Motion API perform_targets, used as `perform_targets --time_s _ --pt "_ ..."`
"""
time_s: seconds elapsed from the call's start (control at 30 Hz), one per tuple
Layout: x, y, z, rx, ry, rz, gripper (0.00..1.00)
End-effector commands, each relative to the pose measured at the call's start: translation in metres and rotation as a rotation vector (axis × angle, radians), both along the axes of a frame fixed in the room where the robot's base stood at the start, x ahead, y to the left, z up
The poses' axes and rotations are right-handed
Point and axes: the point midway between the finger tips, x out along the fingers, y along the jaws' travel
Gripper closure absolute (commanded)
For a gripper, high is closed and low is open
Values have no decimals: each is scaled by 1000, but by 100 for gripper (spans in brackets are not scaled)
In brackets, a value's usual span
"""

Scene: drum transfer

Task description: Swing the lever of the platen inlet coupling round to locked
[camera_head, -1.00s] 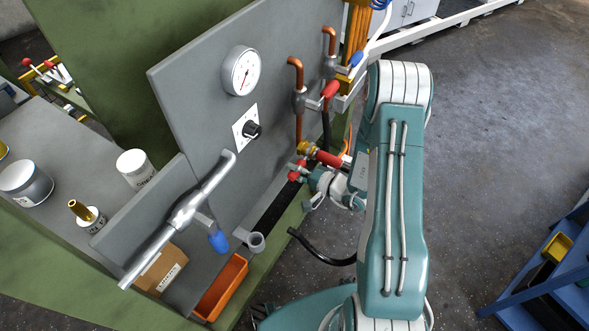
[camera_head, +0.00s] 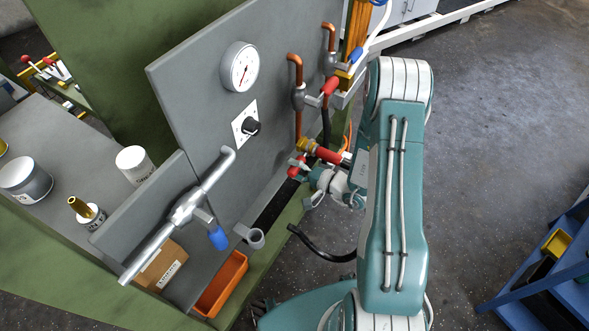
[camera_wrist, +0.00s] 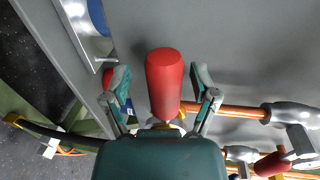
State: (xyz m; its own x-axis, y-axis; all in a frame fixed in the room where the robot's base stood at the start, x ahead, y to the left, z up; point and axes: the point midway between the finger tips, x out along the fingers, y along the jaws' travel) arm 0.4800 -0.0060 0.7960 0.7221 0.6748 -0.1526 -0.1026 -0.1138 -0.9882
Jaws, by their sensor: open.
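The platen inlet coupling shows as a brass fitting (camera_head: 305,146) at the lower end of a copper pipe on the grey panel. A red cylindrical grip (camera_head: 328,155) extends from it to the right. My gripper (camera_head: 304,171) is beside and below the coupling, by a smaller red part (camera_head: 294,172). In the wrist view a red grip (camera_wrist: 163,82) stands between my open fingers, with gaps on both sides. Brass (camera_wrist: 179,114) shows near its base. Another red part (camera_wrist: 108,78) is partly behind the left finger. My gripper body hides the rest of the coupling.
Above the coupling are copper pipes with a red valve handle (camera_head: 330,86) and a blue one (camera_head: 355,55). A gauge (camera_head: 239,66) and a black knob (camera_head: 252,127) are on the panel. A black hose (camera_head: 320,253) hangs below. An orange bin (camera_head: 222,283) stands lower left.

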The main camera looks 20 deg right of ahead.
Motion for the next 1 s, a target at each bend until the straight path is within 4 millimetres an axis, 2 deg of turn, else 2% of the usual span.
perform_targets --time_s 0.17,0.6,0.8,1.0 --pt "-15 -16 3 1 1 -5 24" --pt "-71 -68 14 1 2 -5 24" --pt "-84 -79 16 1 3 -2 24" --pt "-86 -80 16 0 3 0 24"
